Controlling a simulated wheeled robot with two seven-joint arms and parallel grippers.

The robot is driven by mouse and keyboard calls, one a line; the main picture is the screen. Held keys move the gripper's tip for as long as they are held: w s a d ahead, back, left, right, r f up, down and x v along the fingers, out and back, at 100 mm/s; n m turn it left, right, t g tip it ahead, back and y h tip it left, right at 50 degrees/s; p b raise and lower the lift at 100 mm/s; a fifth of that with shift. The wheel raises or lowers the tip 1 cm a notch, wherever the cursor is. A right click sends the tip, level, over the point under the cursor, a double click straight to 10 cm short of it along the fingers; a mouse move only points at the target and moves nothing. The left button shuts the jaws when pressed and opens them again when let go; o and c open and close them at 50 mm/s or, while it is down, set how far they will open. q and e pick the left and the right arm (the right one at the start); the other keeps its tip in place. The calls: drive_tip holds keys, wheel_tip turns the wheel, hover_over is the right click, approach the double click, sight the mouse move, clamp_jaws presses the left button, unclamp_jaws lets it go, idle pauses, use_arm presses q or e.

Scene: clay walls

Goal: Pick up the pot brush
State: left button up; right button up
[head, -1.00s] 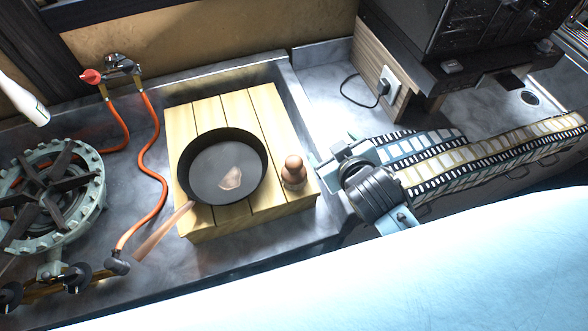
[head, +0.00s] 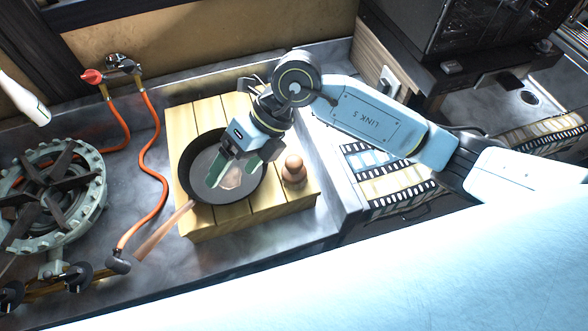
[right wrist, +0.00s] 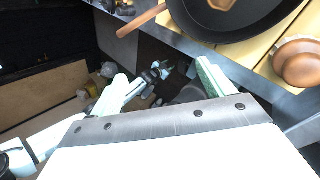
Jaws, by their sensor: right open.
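The pot brush (head: 294,173), a small brown wooden piece with a round knob on top, stands upright on the right part of the slatted wooden board. It also shows at the right edge of the right wrist view (right wrist: 298,64). My right gripper (head: 232,173) is open and empty, with its green fingers apart. In the head view it appears over the pan, left of the brush and not touching it. In the right wrist view the fingers (right wrist: 165,80) have nothing between them, and the brush lies beyond them to the upper right.
A dark frying pan (head: 190,190) with a wooden handle (head: 162,231) sits on the wooden board (head: 262,103), left of the brush. A gas burner (head: 90,200) and orange hoses (head: 157,170) are on the left. A dark appliance (head: 440,40) stands back right.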

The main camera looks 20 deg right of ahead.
sight(293, 160)
drive_tip(key=w+d+h, duration=0.1)
drive_tip(key=d+h, duration=0.1)
drive_tip(key=d, duration=0.1)
drive_tip(key=w+d+f+t+h, duration=0.1)
drive_tip(key=w+d+h, duration=0.1)
drive_tip(key=d, duration=0.2)
drive_tip(key=w+d+h, duration=0.1)
drive_tip(key=d+h, duration=0.2)
drive_tip(key=d, duration=0.1)
drive_tip(key=shift+w+d+f+m+t, duration=0.1)
drive_tip(key=shift+w+f+m+t, duration=0.2)
drive_tip(key=shift+w+f+m, duration=0.1)
drive_tip(key=shift+h, duration=0.3)
drive_tip(key=f, duration=0.7)
drive_tip(key=shift+d+f, duration=0.2)
drive_tip(key=shift+d, duration=0.05)
drive_tip(key=shift+d+f, duration=0.1)
drive_tip(key=shift+f, duration=2.75)
drive_tip(key=shift+w, duration=0.1)
drive_tip(key=c, duration=1.2)
wheel_tip(293, 160, up, 10)
drive_tip(key=shift+r, duration=0.1)
